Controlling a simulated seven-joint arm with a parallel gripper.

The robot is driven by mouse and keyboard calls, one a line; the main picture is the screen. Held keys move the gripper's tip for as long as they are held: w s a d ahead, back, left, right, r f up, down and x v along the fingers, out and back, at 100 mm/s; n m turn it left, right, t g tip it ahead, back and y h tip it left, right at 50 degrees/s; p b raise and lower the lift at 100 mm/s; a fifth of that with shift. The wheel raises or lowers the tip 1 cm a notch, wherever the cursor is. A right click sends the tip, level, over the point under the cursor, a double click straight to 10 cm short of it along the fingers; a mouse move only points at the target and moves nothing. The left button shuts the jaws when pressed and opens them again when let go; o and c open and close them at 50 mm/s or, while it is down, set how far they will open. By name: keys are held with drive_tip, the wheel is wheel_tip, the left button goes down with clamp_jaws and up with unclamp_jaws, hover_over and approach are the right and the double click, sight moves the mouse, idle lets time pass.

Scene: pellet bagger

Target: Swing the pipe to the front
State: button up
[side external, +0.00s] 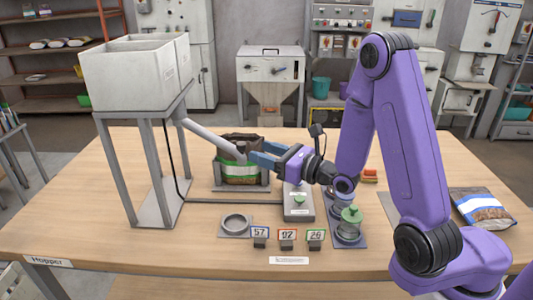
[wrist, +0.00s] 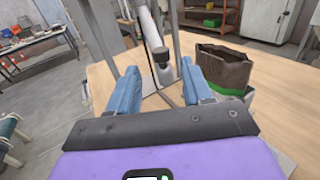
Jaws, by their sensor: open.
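The pipe (side external: 212,140) is a grey tube that slopes down from the hopper (side external: 135,75) toward the open bag. In the wrist view the pipe (wrist: 150,35) ends in a dark tip that appears between my two blue fingers, just ahead of them. My gripper (side external: 254,156) is open, with its fingertips close to the pipe's lower end. It also shows in the wrist view (wrist: 160,78). I cannot tell whether a finger touches the pipe. The brown bag with a green and white band (side external: 240,170) stands behind the pipe's end; the wrist view shows it (wrist: 222,72) right of my fingers.
A grey ring-shaped stand (side external: 236,223) sits on the table in front. Number tags (side external: 287,236) stand near the front edge. A filled bag (side external: 483,207) lies at right. The left front table is clear.

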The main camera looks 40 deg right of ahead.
drive_tip(key=c, duration=0.6)
drive_tip(key=shift+r, duration=0.3)
clamp_jaws()
drive_tip(key=w+d+r+n+g+y, duration=0.3)
drive_tip(key=w+d+r+n+y, duration=0.1)
drive_tip(key=w+r+n+y, duration=0.55)
drive_tip(key=s+d+f+n+g+y, duration=0.1)
drive_tip(key=d+f+n+g+y, duration=0.15)
drive_tip(key=d+g, duration=0.45)
drive_tip(key=s+d+f+n+g+y, duration=0.1)
drive_tip(key=s+d+f+n+g, duration=0.15)
drive_tip(key=d+g, duration=0.4)
approach(245, 144)
drive_tip(key=a, duration=0.2)
drive_tip(key=w+a, duration=0.1)
drive_tip(key=a, duration=0.1)
drive_tip(key=a+f, duration=0.1)
drive_tip(key=a, duration=0.1)
drive_tip(key=shift+w+a, duration=0.1)
drive_tip(key=shift+w, duration=0.05)
